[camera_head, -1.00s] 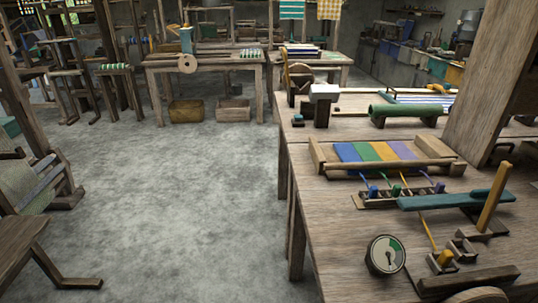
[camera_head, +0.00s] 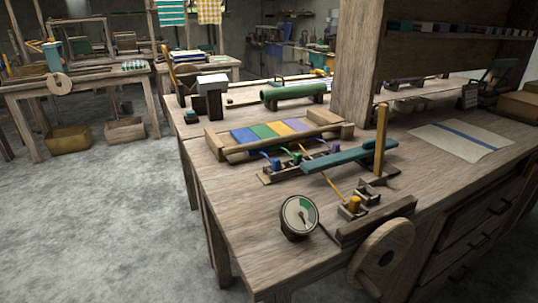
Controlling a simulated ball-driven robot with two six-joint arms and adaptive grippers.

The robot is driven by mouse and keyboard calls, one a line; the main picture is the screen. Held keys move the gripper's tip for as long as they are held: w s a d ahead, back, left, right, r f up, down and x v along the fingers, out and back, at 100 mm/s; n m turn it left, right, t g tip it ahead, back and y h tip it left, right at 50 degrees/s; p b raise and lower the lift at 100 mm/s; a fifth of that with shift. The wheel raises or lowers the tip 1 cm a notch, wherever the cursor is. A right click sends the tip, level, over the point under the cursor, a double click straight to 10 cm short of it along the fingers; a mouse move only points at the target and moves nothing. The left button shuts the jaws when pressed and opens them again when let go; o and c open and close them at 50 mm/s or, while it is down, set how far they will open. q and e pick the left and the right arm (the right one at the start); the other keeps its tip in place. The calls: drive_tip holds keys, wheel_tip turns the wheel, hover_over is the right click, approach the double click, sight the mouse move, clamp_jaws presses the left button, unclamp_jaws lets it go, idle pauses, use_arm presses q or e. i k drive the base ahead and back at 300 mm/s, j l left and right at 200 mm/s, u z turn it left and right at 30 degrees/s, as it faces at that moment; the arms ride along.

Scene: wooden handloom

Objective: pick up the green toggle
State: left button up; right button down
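The green toggle (camera_head: 297,158) is a small green peg standing in a low wooden rack (camera_head: 268,178) on the workbench. A blue toggle (camera_head: 276,165) stands to its left and a purple one (camera_head: 335,148) to its right. Thin coloured strands run from the striped warp (camera_head: 270,132) to the toggles. A teal bar (camera_head: 350,157) lies close in front of the rack's right part. Neither of my grippers is in view.
A round gauge (camera_head: 299,215) and a yellow peg (camera_head: 354,204) stand nearer on the bench (camera_head: 235,215). An upright wooden stick (camera_head: 381,140) rises right of the teal bar. A wooden wheel (camera_head: 385,255) is at the front edge. Open floor (camera_head: 90,230) lies left.

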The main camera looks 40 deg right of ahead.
sight(298, 157)
drive_tip(key=z, duration=1.55)
